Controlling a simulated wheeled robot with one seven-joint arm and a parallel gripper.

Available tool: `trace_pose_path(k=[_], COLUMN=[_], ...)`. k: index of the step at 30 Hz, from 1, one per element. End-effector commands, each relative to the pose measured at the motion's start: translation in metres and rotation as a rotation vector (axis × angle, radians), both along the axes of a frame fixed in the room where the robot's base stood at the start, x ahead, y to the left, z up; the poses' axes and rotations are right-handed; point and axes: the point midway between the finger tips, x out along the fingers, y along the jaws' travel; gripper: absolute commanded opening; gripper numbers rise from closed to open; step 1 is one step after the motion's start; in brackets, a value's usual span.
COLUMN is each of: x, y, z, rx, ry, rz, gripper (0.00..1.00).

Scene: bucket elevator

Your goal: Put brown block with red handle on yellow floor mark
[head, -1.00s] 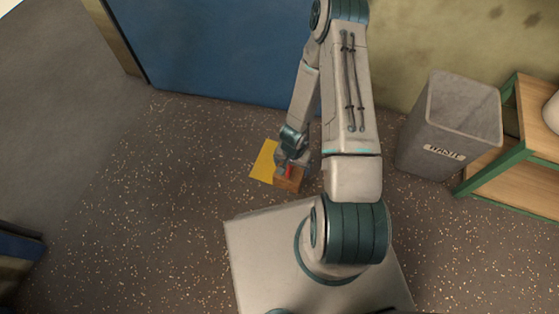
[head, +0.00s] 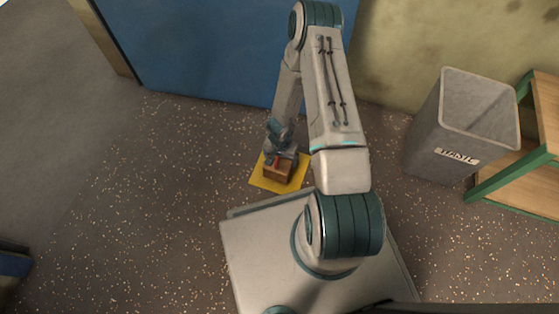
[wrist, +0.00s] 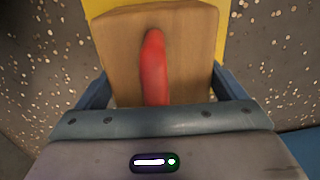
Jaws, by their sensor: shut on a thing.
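The brown block (head: 284,174) shows in the head view over the middle of the yellow floor mark (head: 263,181), with yellow showing around it. Its red handle (wrist: 154,68) stands out in the wrist view. In the wrist view, yellow (wrist: 222,30) shows behind and beside the block (wrist: 185,35). I cannot tell whether the block touches the floor or hangs just above it.
A grey trash bin (head: 455,130) stands at the right, beside a wooden shelf with a green frame (head: 510,172). A blue panel (head: 200,50) is behind the mark.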

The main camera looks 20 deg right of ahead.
Motion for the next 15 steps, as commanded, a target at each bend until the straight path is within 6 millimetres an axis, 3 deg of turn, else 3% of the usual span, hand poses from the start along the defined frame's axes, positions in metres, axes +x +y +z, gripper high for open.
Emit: trace_pose_path(k=[1,4,15], x=[0.0002,0.0006,0.0006], y=[0.0005,0.0016,0.0034], z=[-0.0118,-0.0195,-0.0198], rx=[0.002,0.002,0.000], ry=[0.000,-0.001,-0.001], rz=[-0.002,0.001,0.007], gripper=[0.47,0.47,0.47])
